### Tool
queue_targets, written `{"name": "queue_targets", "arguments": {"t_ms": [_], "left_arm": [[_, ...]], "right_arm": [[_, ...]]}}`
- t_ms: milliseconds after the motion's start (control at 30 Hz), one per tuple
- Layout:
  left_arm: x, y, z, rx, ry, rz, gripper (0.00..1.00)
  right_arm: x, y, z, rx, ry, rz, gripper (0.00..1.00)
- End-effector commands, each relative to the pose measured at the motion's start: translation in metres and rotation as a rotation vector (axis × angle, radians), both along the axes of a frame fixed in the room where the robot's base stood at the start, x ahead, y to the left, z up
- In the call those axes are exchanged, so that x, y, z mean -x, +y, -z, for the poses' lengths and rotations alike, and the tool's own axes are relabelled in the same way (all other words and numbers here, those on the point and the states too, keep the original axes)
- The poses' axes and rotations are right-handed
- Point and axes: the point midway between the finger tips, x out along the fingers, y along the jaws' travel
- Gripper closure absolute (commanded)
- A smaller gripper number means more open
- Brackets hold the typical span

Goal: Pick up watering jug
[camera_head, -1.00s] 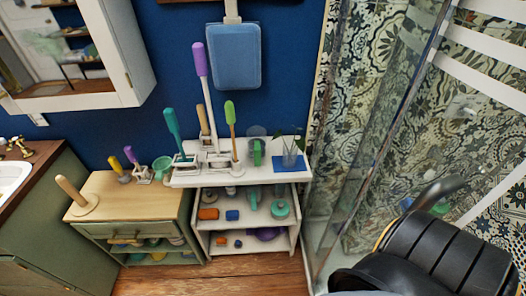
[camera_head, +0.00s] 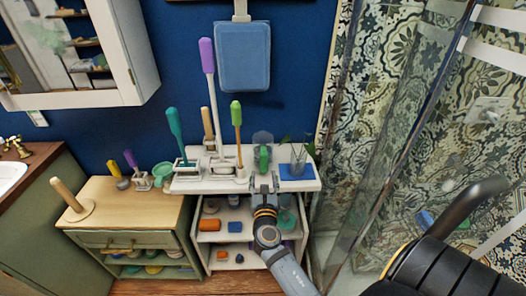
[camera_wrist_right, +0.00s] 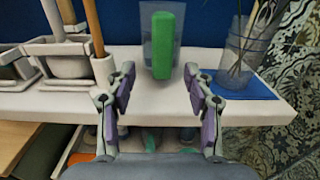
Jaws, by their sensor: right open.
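The watering jug (camera_head: 264,157) appears to be the clear grey vessel with a green handle, upright on the white shelf top (camera_head: 205,185) against the blue wall. In the right wrist view its green handle (camera_wrist_right: 163,45) faces me, with the clear body behind it. My right gripper (camera_head: 264,186) is at the shelf's front edge, in front of the jug. In the right wrist view the gripper (camera_wrist_right: 160,88) is open and empty, its fingers on either side of the handle's line and apart from it. My left gripper is not in view.
A clear cup with stems (camera_head: 298,159) stands on a blue mat (camera_head: 297,173) right of the jug. Brushes in holders, including a green-handled one (camera_head: 237,120), stand to its left. A glass shower panel (camera_head: 375,170) is further right. Lower shelves hold small items.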

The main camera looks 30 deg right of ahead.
Motion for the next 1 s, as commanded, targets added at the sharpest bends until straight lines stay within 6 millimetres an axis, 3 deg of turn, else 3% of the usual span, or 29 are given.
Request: {"name": "queue_targets", "arguments": {"t_ms": [100,367,600,867,1000], "left_arm": [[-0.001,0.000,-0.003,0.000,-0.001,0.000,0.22],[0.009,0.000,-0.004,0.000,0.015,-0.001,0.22],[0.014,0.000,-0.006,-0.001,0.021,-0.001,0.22],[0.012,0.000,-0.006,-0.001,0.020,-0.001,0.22],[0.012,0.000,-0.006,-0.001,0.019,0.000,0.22]], "right_arm": [[-0.015,-0.009,-0.001,0.001,-0.001,-0.002,0.47],[-0.026,-0.017,0.000,0.000,0.000,-0.001,0.47],[-0.058,-0.039,0.001,-0.003,0.001,-0.002,0.47],[-0.062,-0.042,0.002,-0.004,0.001,-0.002,0.47],[-0.062,-0.042,0.002,-0.004,0.001,-0.002,0.63]]}}
